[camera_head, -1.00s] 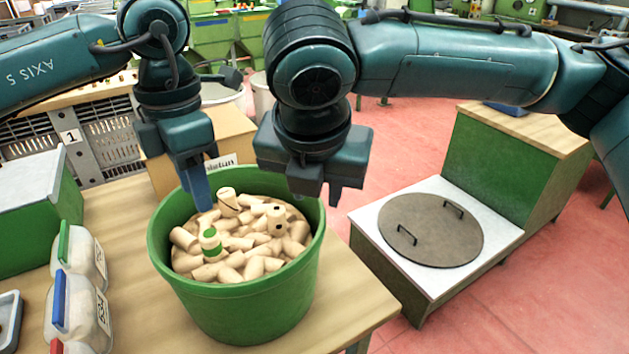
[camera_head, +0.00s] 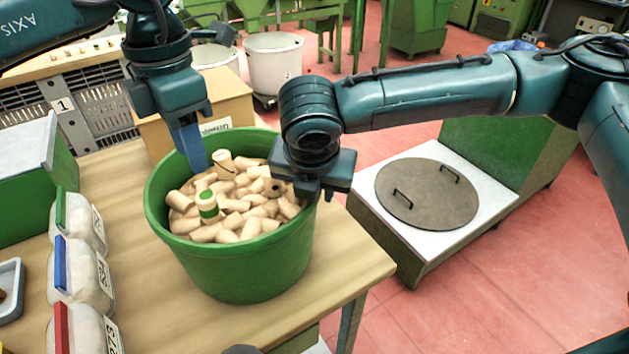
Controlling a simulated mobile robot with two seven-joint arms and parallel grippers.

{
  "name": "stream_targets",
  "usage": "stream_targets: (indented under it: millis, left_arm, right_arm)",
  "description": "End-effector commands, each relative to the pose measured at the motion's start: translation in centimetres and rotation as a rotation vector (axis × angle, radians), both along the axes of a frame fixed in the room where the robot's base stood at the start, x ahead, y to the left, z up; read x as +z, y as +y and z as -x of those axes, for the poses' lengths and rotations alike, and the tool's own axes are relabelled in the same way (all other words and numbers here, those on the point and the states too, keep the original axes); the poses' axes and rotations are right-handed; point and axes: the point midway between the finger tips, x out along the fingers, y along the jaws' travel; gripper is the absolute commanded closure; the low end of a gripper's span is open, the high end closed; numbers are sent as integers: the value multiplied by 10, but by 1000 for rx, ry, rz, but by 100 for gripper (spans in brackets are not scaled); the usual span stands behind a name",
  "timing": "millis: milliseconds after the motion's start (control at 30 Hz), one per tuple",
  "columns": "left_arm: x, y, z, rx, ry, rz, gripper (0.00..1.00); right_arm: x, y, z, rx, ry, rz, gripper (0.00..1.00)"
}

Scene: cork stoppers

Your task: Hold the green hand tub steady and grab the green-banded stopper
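The green hand tub (camera_head: 235,270) stands on the wooden table, full of pale cork stoppers.
A dark-banded stopper (camera_head: 223,161) and a dark-spotted one (camera_head: 272,187) lie in the heap. A cardboard box (camera_head: 228,105) stands behind the tub. Lidded jars (camera_head: 80,275) line the table's left. A round lid (camera_head: 425,195) lies on a stand at right.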

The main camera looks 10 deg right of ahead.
Motion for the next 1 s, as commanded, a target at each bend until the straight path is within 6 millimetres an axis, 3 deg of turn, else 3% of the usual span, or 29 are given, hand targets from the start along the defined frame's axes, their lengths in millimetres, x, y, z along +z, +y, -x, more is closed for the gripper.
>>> stream_targets:
  millis: [133,500,1000]
  left_arm:
    - [0,0,0,0,0,0,64]
    - [0,0,0,0,0,0,64]
    - [0,0,0,0,0,0,64]
  right_arm:
    - [0,0,0,0,0,0,70]
    - [0,0,0,0,0,0,100]
    - [1,0,0,-1,0,0,100]
